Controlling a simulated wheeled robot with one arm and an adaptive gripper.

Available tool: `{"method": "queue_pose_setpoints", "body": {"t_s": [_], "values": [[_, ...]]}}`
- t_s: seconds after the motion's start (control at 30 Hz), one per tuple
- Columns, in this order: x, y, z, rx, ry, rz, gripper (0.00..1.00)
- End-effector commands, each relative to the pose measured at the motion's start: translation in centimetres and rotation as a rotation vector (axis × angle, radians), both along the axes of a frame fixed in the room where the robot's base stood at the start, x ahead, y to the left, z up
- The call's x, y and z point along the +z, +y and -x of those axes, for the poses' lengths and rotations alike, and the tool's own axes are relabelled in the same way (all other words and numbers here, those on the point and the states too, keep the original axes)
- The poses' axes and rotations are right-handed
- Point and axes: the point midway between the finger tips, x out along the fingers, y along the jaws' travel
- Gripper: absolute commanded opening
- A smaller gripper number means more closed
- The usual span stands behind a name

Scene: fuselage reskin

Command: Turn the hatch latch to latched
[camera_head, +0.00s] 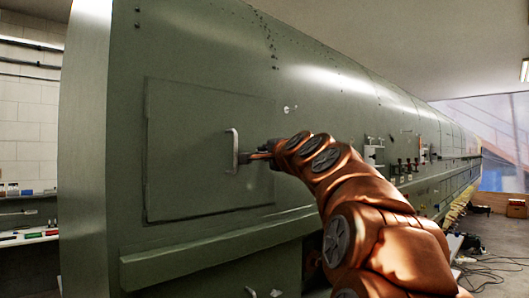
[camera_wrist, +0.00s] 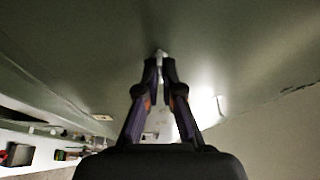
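The hatch (camera_head: 190,120) is a flat rectangular panel in the green fuselage side, flush and shut in the head view. A pale, upright, bar-shaped latch handle (camera_head: 234,150) stands out from its right half. My gripper (camera_head: 245,157) reaches in from the right, with its fingertips at this handle. In the wrist view my gripper (camera_wrist: 160,68) has its fingers drawn close together, with a small pale piece (camera_wrist: 161,54) between the tips. It looks like part of the handle. The fingers hide some of the contact.
A green ledge (camera_head: 215,248) juts out below the hatch. A small pale fitting (camera_head: 289,108) sits right of the hatch. A shelf with tools (camera_head: 30,236) stands at the left. Floor on the right holds cables (camera_head: 485,272) and a box (camera_head: 516,208).

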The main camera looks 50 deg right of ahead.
Motion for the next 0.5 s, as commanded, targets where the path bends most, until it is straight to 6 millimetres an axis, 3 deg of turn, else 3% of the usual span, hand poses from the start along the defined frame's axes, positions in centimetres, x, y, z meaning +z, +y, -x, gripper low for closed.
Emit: {"method": "queue_pose_setpoints", "body": {"t_s": [0.5], "values": [[0.12,-0.04,0.05,-0.001,-0.006,-0.155,0.00]]}}
